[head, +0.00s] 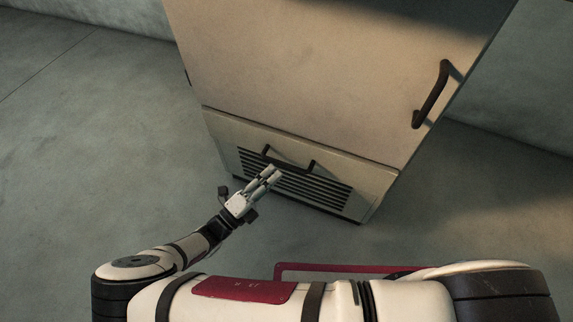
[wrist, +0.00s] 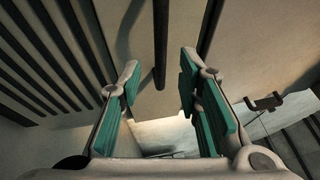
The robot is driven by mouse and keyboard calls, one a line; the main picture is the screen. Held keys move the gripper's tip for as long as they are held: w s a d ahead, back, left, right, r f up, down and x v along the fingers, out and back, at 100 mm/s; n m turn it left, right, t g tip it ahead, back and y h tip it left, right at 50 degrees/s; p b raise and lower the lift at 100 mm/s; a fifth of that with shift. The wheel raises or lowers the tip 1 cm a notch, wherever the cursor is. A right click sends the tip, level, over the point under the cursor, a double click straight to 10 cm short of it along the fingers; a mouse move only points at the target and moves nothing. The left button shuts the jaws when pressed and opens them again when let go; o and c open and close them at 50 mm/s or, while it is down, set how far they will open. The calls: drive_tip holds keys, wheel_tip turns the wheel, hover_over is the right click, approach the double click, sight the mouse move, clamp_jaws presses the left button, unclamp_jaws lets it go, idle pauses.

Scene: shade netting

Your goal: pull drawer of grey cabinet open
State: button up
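The grey cabinet (head: 310,65) looks beige-grey in this light and stands in front of me. Its low drawer (head: 225,135) has a slatted vent front and a dark bar handle (head: 290,162); the drawer looks shut. My gripper (head: 269,173) is at the drawer front, close to the handle's left part. In the wrist view my gripper (wrist: 160,75) is open, with teal pads apart. The dark handle bar (wrist: 159,45) shows in the gap between the fingers there. I cannot tell whether a finger touches it.
A second dark handle (head: 432,95) is on the large upper door, at right. Bare floor (head: 90,140) lies open to the left of the cabinet. A wall (head: 85,14) runs behind it.

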sight(286, 164)
drive_tip(key=b+x, duration=0.1)
drive_tip(key=x, duration=0.4)
drive_tip(key=shift+w+d+r, duration=0.1)
drive_tip(key=shift+w+d, duration=0.15)
drive_tip(key=shift+w, duration=0.05)
clamp_jaws()
